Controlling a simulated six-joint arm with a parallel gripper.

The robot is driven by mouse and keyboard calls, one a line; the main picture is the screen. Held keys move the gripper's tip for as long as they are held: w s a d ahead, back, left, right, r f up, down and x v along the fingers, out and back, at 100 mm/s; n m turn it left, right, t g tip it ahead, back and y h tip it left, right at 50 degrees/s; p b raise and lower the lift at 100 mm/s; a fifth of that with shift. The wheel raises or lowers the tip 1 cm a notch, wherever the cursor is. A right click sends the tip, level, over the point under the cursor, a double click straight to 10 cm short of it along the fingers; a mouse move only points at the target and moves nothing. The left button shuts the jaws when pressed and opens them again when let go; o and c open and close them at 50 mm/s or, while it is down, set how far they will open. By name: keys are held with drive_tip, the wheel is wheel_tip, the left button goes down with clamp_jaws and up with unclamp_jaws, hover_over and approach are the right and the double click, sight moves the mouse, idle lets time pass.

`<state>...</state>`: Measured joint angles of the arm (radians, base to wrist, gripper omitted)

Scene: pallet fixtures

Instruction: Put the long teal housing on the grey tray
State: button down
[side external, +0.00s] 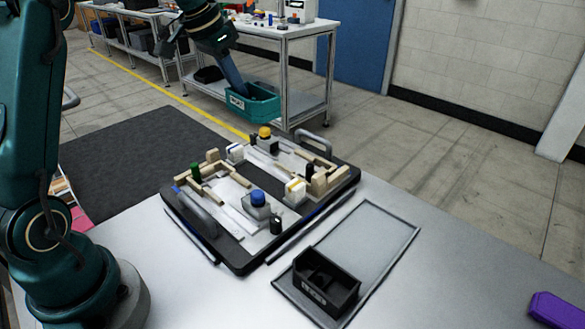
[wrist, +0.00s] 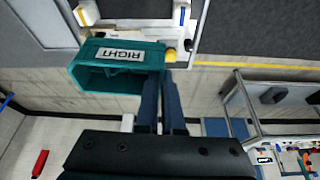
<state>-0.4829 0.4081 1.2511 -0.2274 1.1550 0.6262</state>
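The teal housing (side external: 262,104) hangs in the air above and behind the pallet fixture. It is an open box, and in the wrist view (wrist: 88,72) it carries a label reading "RIGHT". My gripper (side external: 236,92) is shut on one end of it; the two dark fingers also show in the wrist view (wrist: 163,82). The grey tray (side external: 383,238) lies flat on the table to the right of the fixture. A black open housing (side external: 330,287) sits at the tray's near end. The tray's far part is bare.
The dark pallet fixture (side external: 240,262) has grey handles and carries blocks plus blue, yellow and green-topped parts. A purple object (side external: 556,309) lies at the table's right. White workbenches (side external: 290,32) stand behind, across the floor.

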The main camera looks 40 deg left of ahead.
drive_tip(key=s+d+f+n, duration=0.1)
drive_tip(key=s+d+f, duration=0.1)
drive_tip(key=s+d, duration=0.8)
drive_tip(key=shift+s, duration=1.15)
hover_over(336, 235)
drive_tip(key=s, duration=0.2)
drive_tip(key=f, duration=1.1)
drive_tip(key=shift+w+f, duration=0.2)
drive_tip(key=shift+f, duration=2.15)
